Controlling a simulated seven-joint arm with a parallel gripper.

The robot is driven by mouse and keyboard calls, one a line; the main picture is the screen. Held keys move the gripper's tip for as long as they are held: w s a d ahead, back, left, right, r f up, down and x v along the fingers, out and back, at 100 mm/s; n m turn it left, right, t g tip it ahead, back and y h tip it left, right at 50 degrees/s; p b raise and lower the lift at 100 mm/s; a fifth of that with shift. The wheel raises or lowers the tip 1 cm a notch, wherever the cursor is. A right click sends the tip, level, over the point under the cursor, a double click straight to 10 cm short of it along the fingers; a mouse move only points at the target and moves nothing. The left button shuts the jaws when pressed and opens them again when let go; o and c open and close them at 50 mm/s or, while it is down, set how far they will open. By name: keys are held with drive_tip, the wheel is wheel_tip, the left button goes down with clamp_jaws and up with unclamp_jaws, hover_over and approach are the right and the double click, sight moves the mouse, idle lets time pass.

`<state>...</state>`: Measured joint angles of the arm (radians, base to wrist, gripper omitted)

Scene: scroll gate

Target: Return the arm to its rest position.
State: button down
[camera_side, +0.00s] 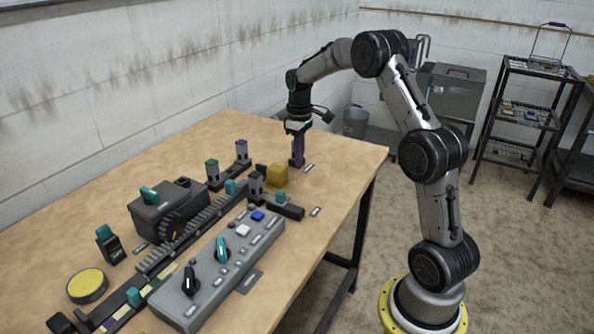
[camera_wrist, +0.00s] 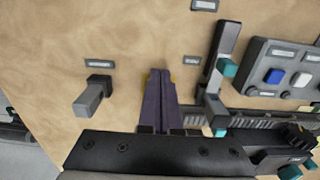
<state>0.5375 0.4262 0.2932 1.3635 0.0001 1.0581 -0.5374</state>
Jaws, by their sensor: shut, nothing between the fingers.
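My gripper (camera_side: 297,164) points down over the far right part of the wooden table, its purple fingers together and empty. The fingers also show in the wrist view (camera_wrist: 160,76). A yellow block (camera_side: 277,175) is just left of and below the fingers in the side view. In the wrist view only slivers of yellow show beside the fingers, which hide the rest. A gap between fingertips and table cannot be made out. My arm is bent in an arch from its base at the right.
A grey panel (camera_side: 207,285) with knobs and white and blue buttons lies at the table's front. Behind it are a toothed rail (camera_side: 190,233), a dark box (camera_side: 166,209) with a teal handle, small posts and a yellow round button (camera_side: 87,285). The table's far right is mostly clear.

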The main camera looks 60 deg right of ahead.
drive_tip(key=a+r+n+t, duration=0.2)
drive_tip(key=a+r, duration=0.6)
drive_tip(key=r, duration=0.5)
drive_tip(key=s+a+r+t, duration=0.2)
drive_tip(key=s+a+r, duration=0.45)
drive_tip(key=a, duration=0.25)
drive_tip(key=s+a+t, duration=0.2)
drive_tip(key=s+a, duration=0.5)
drive_tip(key=s, duration=0.6)
drive_tip(key=s+f+m, duration=0.2)
drive_tip(key=s+f, duration=0.4)
drive_tip(key=f, duration=0.1)
drive_tip(key=shift+a+f, duration=0.2)
drive_tip(key=shift+a, duration=0.25)
